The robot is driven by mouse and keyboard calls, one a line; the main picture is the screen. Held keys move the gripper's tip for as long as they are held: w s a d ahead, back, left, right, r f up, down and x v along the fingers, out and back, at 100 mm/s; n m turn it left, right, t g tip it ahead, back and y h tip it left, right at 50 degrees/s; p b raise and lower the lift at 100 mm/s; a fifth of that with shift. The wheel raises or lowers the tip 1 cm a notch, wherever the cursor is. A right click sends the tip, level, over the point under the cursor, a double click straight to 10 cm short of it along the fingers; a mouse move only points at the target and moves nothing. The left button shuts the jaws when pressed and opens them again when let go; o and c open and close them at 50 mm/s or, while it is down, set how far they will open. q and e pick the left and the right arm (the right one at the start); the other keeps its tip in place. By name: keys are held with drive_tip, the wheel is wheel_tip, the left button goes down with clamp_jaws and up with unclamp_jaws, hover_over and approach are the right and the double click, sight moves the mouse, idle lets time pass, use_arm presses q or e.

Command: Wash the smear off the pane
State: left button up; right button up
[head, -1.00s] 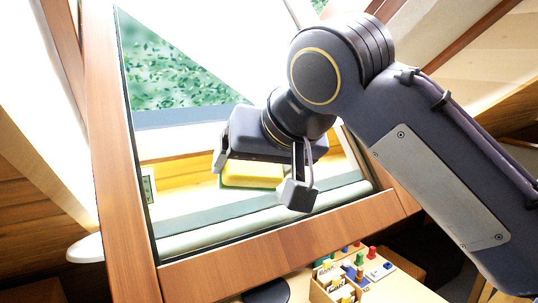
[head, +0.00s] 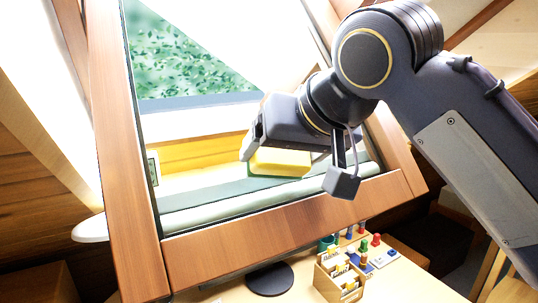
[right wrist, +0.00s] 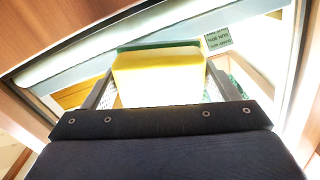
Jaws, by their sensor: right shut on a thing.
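The pane (head: 190,60) is a tilted window in a wide reddish-brown wooden frame (head: 270,237), with green foliage behind it. My right gripper (head: 295,164) is shut on a yellow sponge (head: 279,161) with a green face, low over the pane and right of its middle. In the right wrist view the sponge (right wrist: 158,75) sits between the two fingers, its green side toward the glass. I cannot tell whether it touches the glass. I cannot make out the smear; the gripper and sponge cover part of the pane. My left gripper is not in view.
Below the frame is a desk with a wooden card box (head: 338,278), a black disc (head: 270,279) and several coloured pegs (head: 368,249). A small green label (head: 153,169) is at the pane's left edge. A white rounded ledge (head: 90,229) lies left of the frame.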

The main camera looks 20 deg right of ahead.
sight(303, 163)
drive_tip(key=shift+w+d, duration=0.2)
drive_tip(key=shift+d, duration=2.25)
drive_tip(key=shift+s+f+b, duration=0.35)
drive_tip(key=shift+f+b, duration=0.3)
drive_tip(key=shift+s+d+f+b, duration=0.1)
drive_tip(key=shift+s+f+b, duration=0.25)
drive_tip(key=shift+s, duration=0.1)
drive_tip(key=shift+a+r, duration=0.1)
drive_tip(key=shift+a, duration=0.2)
drive_tip(key=shift+s+a+p, duration=0.1)
drive_tip(key=shift+a+p, duration=0.45)
drive_tip(key=shift+a, duration=0.6)
drive_tip(key=shift+s+a+p, duration=0.1)
drive_tip(key=shift+a+p, duration=0.5)
drive_tip(key=shift+a, duration=1.25)
drive_tip(key=shift+s+a, duration=0.1)
drive_tip(key=shift+a, duration=0.6)
